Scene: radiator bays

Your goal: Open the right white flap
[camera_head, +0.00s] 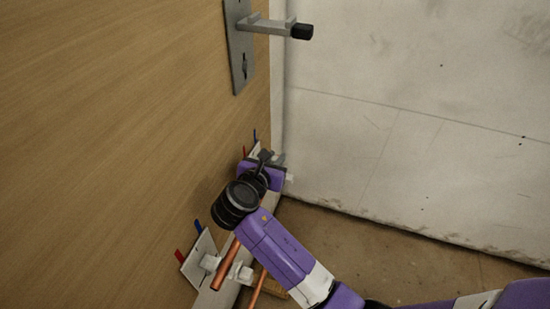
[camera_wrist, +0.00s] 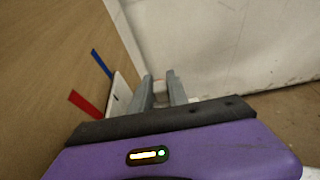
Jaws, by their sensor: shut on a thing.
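The right white flap (camera_head: 254,149) is low on the wood-grain panel, near its far edge, with a red and a blue strip beside it. It shows in the wrist view as a thin white plate (camera_wrist: 117,96) left of my fingers. My gripper (camera_head: 279,159) is at this flap and covers much of it in the head view. In the wrist view, my two grey fingers (camera_wrist: 161,80) are closed around a small pale piece (camera_wrist: 160,91), which seems to belong to the flap. Its exact shape and how far the flap stands open cannot be told.
A similar left white plate (camera_head: 197,254) has white fittings (camera_head: 240,272) and copper pipes (camera_head: 228,265) close to my arm. A metal lever handle (camera_head: 272,27) sticks out higher on the panel. A pale wall (camera_head: 400,110) stands right; the brown floor (camera_head: 400,258) before it is clear.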

